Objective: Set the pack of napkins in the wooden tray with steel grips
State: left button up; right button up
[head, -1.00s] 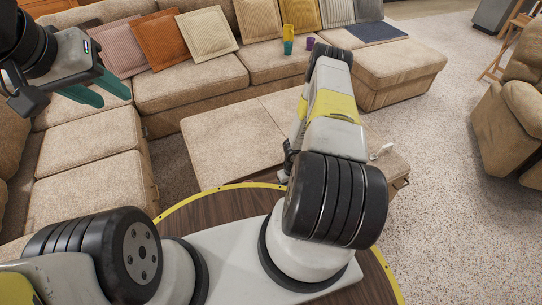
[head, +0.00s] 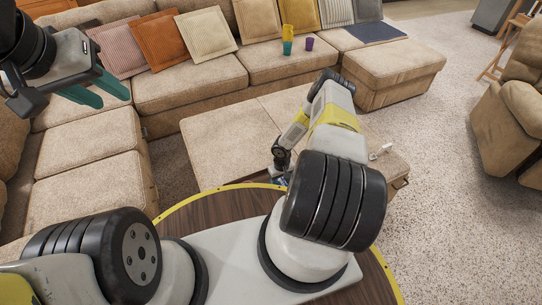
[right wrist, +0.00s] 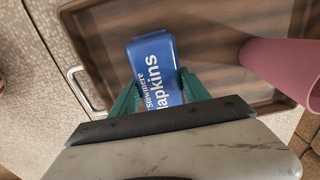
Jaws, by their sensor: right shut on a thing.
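The blue pack of napkins (right wrist: 155,68), with white lettering, is between the teal fingers of my right gripper (right wrist: 160,93) in the right wrist view. That gripper is shut on it. The brown wooden tray (right wrist: 222,72) lies behind the pack, with a steel grip (right wrist: 74,78) on its left side. The pack overlaps the tray in this view; I cannot tell whether it touches the tray floor. In the head view my right arm hides most of that area. My left gripper (head: 97,92) is open and empty, raised at the upper left over the sofa.
A pink cup-like thing (right wrist: 285,68) stands at the tray's right side, close to the pack. The tray is on the beige ottoman (head: 230,135). A small pale object (head: 381,151) lies on the ottoman's right part. Yellow, teal and purple cups (head: 309,43) sit on the sofa.

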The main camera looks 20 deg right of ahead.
jog(key=o, duration=1.4)
jog(key=shift+f, duration=0.1)
notch_tip(320, 180, up, 12)
notch_tip(320, 180, up, 37)
jog(key=t+h, duration=0.2)
send_over(281, 182)
jog(key=w+d, duration=0.1)
jog(key=w, duration=0.2)
jog(key=s+a+r+m+t, duration=0.1)
jog(key=s+a+r, duration=0.1)
jog(key=s+r, duration=0.45)
jog(key=s+a+r+t, duration=0.1)
jog(key=s+a+r, duration=0.2)
jog(key=r, duration=0.6)
jog(key=s+a+r+y, duration=0.1)
jog(key=s+a+r, duration=0.1)
jog(key=s, duration=0.3)
jog(key=s+a+r+t+y, duration=0.1)
jog(key=s+a+r, duration=0.2)
jog(key=s, duration=0.1)
jog(key=s+a+r+t+y, duration=0.1)
jog(key=s+a+r+y, duration=0.1)
jog(key=s, duration=0.3)
jog(key=shift+s+a+r, duration=0.3)
jog(key=shift+a+r, duration=0.1)
jog(key=shift+r, duration=0.05)
